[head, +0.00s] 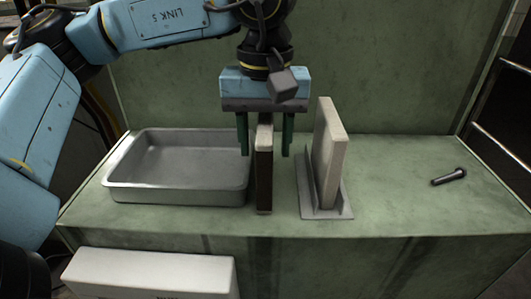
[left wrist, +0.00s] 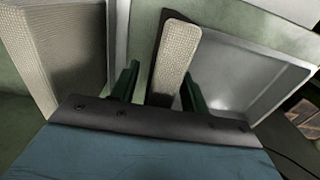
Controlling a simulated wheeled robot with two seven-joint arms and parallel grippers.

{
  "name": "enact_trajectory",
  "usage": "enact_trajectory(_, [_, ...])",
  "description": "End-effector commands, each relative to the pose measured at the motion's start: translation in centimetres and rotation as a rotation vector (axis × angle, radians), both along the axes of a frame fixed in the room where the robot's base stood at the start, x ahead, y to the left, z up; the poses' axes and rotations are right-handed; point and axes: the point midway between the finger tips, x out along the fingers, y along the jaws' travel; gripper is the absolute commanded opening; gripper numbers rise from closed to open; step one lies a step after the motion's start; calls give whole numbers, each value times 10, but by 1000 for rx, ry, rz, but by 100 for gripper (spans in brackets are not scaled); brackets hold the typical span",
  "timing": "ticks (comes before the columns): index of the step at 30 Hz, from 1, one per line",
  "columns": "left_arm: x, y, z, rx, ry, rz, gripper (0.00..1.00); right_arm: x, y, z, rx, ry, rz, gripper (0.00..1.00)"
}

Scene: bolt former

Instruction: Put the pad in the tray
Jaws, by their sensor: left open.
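The pad (head: 264,182) stands upright on the green bench, a narrow slab with a dark front edge and a pale top. In the left wrist view the pad (left wrist: 176,52) shows a pale woven face with a dark layer beside it. My left gripper (head: 265,152) points down over it and is open, with one green finger on each side of its upper part and gaps showing. The grey metal tray (head: 178,194) lies just left of the pad and looks empty; it also shows in the left wrist view (left wrist: 262,75). My right gripper is out of view.
A beige slab (head: 330,150) stands upright in a grey slotted holder (head: 345,211), close to the right of my left gripper. A dark bolt (head: 448,176) lies at the bench's right. A white box (head: 150,270) sits below the front edge. Bench between holder and bolt is clear.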

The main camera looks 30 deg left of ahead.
Motion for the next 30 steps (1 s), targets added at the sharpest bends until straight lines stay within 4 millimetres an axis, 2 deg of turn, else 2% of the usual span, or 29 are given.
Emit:
enact_trajectory(2, [0, 0, 0, 0, 0, 0, 45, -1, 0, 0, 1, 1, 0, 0])
enact_trajectory(12, [0, 0, 0, 0, 0, 0, 1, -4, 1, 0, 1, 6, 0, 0])
enact_trajectory(22, [1, 0, 7, 0, -2, 1, 0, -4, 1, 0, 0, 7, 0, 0])
enact_trajectory(26, [1, -1, 27, -2, -4, 1, 0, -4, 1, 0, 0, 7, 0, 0])
enact_trajectory(30, [1, -1, 57, -2, -3, 0, 0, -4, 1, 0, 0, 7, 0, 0])
